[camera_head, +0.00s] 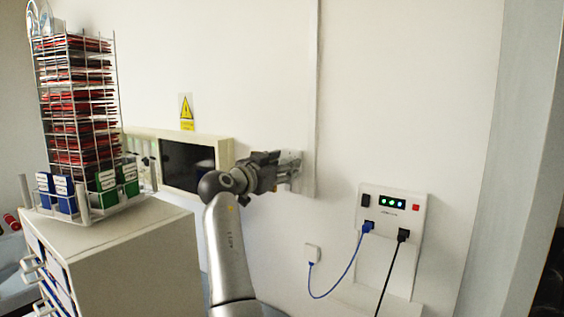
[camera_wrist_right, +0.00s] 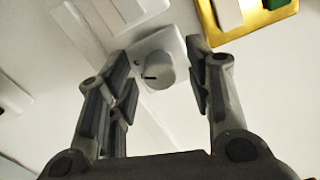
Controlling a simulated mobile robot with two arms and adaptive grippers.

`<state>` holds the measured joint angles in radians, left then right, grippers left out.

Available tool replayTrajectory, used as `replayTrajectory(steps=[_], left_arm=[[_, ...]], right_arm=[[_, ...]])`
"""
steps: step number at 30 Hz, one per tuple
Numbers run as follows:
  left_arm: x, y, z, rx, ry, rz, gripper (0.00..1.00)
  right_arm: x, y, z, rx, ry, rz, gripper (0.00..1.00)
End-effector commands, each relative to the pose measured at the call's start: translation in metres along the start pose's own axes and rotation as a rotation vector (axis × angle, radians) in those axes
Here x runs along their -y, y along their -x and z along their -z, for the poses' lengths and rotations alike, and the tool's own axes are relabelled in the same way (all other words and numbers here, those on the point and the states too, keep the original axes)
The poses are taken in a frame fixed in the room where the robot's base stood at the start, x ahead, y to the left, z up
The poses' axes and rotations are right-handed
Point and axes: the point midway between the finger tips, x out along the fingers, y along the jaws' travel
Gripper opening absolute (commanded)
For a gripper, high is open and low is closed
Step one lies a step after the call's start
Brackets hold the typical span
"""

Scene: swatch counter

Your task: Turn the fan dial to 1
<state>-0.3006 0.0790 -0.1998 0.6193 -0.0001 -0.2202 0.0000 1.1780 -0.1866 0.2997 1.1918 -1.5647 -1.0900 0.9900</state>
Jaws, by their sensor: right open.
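The fan dial (camera_wrist_right: 158,72) is a round white knob with a dark pointer mark, on a white wall plate (camera_wrist_right: 174,38). The dial's numbers are too small to read. My left gripper is not in view.
A wall panel (camera_head: 391,214) with green lights, sockets and cables is to the right. A rack of swatches (camera_head: 78,110) stands on a white cabinet (camera_head: 130,250) at left, with a dark screen (camera_head: 187,166) behind. In the wrist view a gold-framed switch plate (camera_wrist_right: 245,18) is close by.

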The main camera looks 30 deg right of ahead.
Motion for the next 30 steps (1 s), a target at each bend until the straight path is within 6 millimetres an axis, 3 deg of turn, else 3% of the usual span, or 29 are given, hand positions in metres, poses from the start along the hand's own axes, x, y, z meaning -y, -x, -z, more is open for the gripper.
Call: replayTrajectory(steps=[6,17,30], left_arm=[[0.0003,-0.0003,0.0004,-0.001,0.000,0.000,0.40],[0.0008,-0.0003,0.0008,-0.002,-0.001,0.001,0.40],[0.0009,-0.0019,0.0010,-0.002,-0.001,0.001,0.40]], right_arm=[[-0.0002,-0.0001,-0.0007,0.001,0.000,0.000,0.46],[0.0000,0.0002,-0.0005,0.000,0.000,0.000,0.02],[-0.0005,0.0001,-0.0003,0.000,0.111,-0.001,0.02]])
